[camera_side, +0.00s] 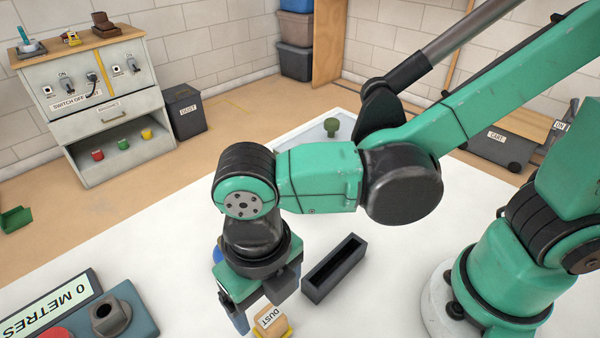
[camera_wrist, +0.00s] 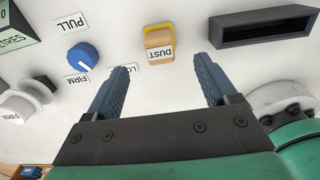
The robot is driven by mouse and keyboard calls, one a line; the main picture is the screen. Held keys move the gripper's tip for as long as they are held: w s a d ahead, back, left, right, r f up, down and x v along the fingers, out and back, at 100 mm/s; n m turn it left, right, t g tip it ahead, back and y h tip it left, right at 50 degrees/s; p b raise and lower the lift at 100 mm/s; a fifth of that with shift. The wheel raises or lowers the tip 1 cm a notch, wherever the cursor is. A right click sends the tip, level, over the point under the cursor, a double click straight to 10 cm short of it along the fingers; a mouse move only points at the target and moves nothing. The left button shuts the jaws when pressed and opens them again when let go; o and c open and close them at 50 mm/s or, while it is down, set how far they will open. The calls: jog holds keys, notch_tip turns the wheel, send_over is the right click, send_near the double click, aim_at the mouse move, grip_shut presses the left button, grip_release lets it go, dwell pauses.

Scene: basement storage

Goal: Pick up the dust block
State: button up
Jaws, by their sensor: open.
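The dust block is a small yellow-orange block with a tan top and a white "DUST" label. In the side view the dust block (camera_side: 272,322) lies on the white table at the bottom edge, partly cut off. In the wrist view the dust block (camera_wrist: 158,40) sits ahead of and between the two blue fingers, clear of both. My gripper (camera_wrist: 163,80) is open and empty. In the side view my gripper (camera_side: 262,312) points down, close to the block; part of the fingers is hidden.
A dark open slotted box (camera_side: 335,268) lies on the table right of the block. A blue knob (camera_wrist: 82,58) with "PULL" and "FIRM" labels stands left of it in the wrist view. A grey-blue unit with a "0 METRES" display (camera_side: 60,305) occupies the lower left.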

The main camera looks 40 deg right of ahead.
aim_at(270, 317)
jog(key=shift+f, duration=2.8)
grip_shut()
jog(key=shift+r, duration=0.1)
notch_tip(270, 317, up, 20)
